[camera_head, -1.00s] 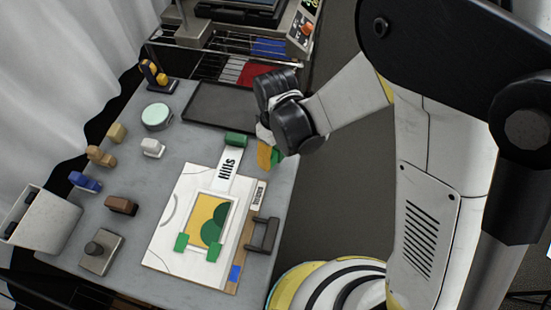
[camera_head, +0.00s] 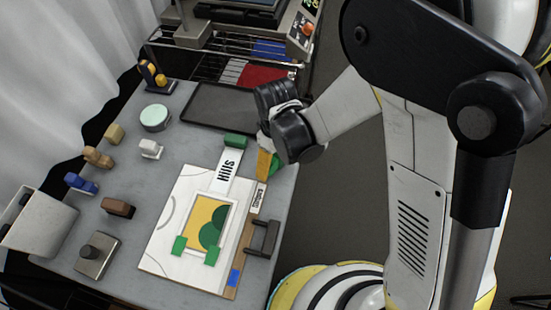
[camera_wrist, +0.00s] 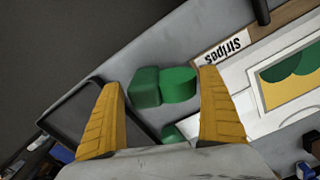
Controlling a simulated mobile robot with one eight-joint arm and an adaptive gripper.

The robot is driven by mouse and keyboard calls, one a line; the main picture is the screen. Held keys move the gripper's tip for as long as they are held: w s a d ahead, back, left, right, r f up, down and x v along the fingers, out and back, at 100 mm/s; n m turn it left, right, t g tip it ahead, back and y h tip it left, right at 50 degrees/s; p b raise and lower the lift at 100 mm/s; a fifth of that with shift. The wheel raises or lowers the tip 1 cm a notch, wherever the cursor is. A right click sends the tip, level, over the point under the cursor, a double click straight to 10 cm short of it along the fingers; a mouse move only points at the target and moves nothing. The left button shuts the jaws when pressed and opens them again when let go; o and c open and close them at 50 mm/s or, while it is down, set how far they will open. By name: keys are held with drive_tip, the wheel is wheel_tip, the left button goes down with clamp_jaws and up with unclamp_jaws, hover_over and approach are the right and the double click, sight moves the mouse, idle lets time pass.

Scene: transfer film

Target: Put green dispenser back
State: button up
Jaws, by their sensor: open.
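The green dispenser (camera_wrist: 163,87) shows in the wrist view as a dark green block with a brighter rounded part. It lies on the grey table between the two yellow fingers of my gripper (camera_wrist: 160,80), which stand apart with no visible contact. In the head view my gripper (camera_head: 266,168) is over the table's right edge. A bit of green (camera_head: 275,165) shows beside its yellow finger; the rest is hidden. Another green block (camera_head: 236,141) sits at the top of the "Hills" strip, and a green piece (camera_wrist: 172,133) is partly visible beyond my fingers in the wrist view.
The white board (camera_head: 170,245) with a yellow-green picture (camera_head: 205,220) covers the table's front right. A dark tray (camera_head: 222,105) lies behind. Blue (camera_head: 82,183), brown (camera_head: 118,207) and tan (camera_head: 98,157) pieces stand at left. A dark bracket (camera_head: 263,238) is at the right edge.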

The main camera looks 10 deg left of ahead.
wheel_tip(320, 180, up, 12)
drive_tip(key=p, duration=0.5)
drive_tip(key=shift+r, duration=0.2)
drive_tip(key=s+d+r+m+t, duration=0.1)
drive_tip(key=d+r+m, duration=0.3)
drive_tip(key=d, duration=0.4)
drive_tip(key=s+d+r+m+t, duration=0.1)
drive_tip(key=d+r+m+t, duration=0.2)
drive_tip(key=d+r, duration=0.4)
drive_tip(key=s+d+r+m+t, duration=0.2)
drive_tip(key=d+r+m, duration=0.3)
drive_tip(key=d, duration=0.6)
drive_tip(key=shift+d+r+m+t, duration=0.2)
drive_tip(key=shift+r+m+t, duration=0.1)
drive_tip(key=shift+r+t, duration=0.35)
